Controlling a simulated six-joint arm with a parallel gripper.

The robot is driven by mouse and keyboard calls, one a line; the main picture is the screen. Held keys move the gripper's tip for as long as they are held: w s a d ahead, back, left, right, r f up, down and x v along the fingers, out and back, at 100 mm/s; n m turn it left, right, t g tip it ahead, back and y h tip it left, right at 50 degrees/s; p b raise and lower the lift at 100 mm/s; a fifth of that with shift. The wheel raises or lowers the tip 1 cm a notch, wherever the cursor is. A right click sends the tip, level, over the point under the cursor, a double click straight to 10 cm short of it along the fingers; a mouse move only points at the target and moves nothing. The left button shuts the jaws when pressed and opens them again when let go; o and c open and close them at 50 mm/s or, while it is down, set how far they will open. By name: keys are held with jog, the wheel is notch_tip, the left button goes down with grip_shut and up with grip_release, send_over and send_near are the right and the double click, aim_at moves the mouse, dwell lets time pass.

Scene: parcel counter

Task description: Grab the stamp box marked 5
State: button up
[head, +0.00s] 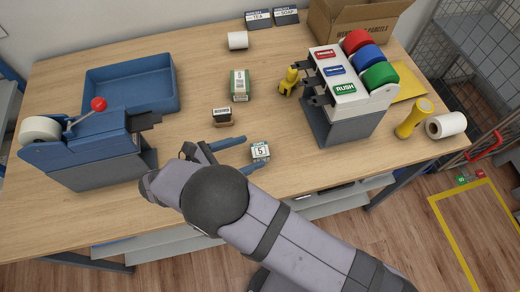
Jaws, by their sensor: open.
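The stamp box marked 5 (260,152) is a small white and green box standing on the wooden counter near its front edge, right of centre. My gripper (244,154) is open, with blue fingers pointing right. The box is at the fingertips, close to both of them. I cannot tell from this view whether it lies between the fingers or just beyond them, or whether they touch it.
A dark stamp block (222,117) and a green-white carton (240,85) stand behind my gripper. A blue tape machine (85,148) is at left, near a blue tray (132,84).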

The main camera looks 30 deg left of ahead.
aim_at(259, 150)
jog(key=shift+p+x, duration=1.6)
jog(key=shift+x, duration=0.5)
jog(key=shift+w+d+f, duration=0.2)
jog(key=shift+w+d, duration=0.05)
jog(key=shift+w, duration=0.1)
jog(key=shift+c, duration=0.6)
jog(key=c, duration=0.9)
